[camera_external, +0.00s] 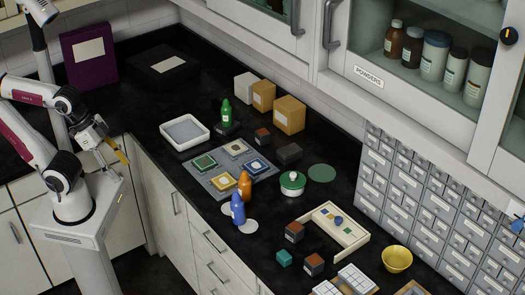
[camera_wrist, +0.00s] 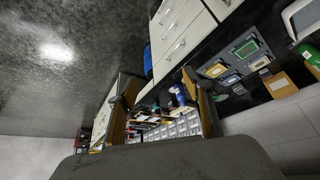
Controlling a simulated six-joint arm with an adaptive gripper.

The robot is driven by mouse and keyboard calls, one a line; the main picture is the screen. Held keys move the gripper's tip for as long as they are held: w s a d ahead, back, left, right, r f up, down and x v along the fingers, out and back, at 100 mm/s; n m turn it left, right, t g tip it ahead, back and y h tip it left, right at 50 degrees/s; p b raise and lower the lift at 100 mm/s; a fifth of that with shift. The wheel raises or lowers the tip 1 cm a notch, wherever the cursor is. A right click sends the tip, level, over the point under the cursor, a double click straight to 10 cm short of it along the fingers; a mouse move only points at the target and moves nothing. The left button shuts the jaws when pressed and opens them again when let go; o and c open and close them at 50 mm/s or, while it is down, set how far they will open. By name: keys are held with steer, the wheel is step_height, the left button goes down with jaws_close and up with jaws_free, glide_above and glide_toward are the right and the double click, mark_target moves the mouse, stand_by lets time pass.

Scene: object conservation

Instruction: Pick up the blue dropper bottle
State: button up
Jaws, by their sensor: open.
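The blue dropper bottle (camera_external: 238,209) stands upright near the front edge of the black counter, on or beside a pale round disc. An orange bottle (camera_external: 244,187) stands just behind it. My gripper (camera_external: 118,152) is at the far left, well away from the bottle and out beyond the counter's front edge. In the wrist view my gripper (camera_wrist: 155,82) has its two fingers spread apart with nothing held. A small blue shape shows between the fingers in that view, but I cannot tell whether it is the bottle.
A green bottle (camera_external: 226,114) stands behind a grey board (camera_external: 207,178) with coloured square tiles. A white tray (camera_external: 184,131), a green lidded pot (camera_external: 292,183), a cream wooden tray (camera_external: 351,244) and a yellow bowl (camera_external: 397,259) share the counter. Cabinets overhang the back.

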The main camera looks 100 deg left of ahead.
steer(key=shift+w, duration=0.15)
steer(key=w+d+f+n+t+h, duration=0.15)
steer(key=w+d, duration=0.25)
steer(key=w, duration=0.8)
steer(key=n+t+y, duration=0.2)
steer(key=n+t, duration=0.2)
steer(key=t, duration=0.1)
glide_above(233, 209)
steer(key=s+d, duration=0.7)
steer(key=d, duration=0.1)
step_height(233, 209, down, 6)
steer(key=w+a+f+y, duration=0.1)
steer(key=f, duration=0.1)
steer(key=w+a+f+n+t+y, duration=0.1)
steer(key=a+f+y, duration=0.1)
steer(key=w+a+f+n+y, duration=0.1)
steer(key=w+f+y, duration=0.1)
steer(key=shift+a+f+t, duration=0.25)
steer(key=shift+f+t, duration=0.1)
steer(key=shift+s+a+f+t+y, duration=0.3)
steer(key=shift+a+f+y, duration=0.2)
steer(key=shift+f+y, duration=0.05)
steer(key=shift+s+a+f+t+y, duration=0.2)
steer(key=shift+s+f+t+y, duration=0.15)
steer(key=shift+y, duration=0.15)
steer(key=shift+s+a+m+t+y, duration=0.15)
steer(key=shift+s+m+t+y, duration=0.1)
steer(key=shift+s+t+y, duration=0.25)
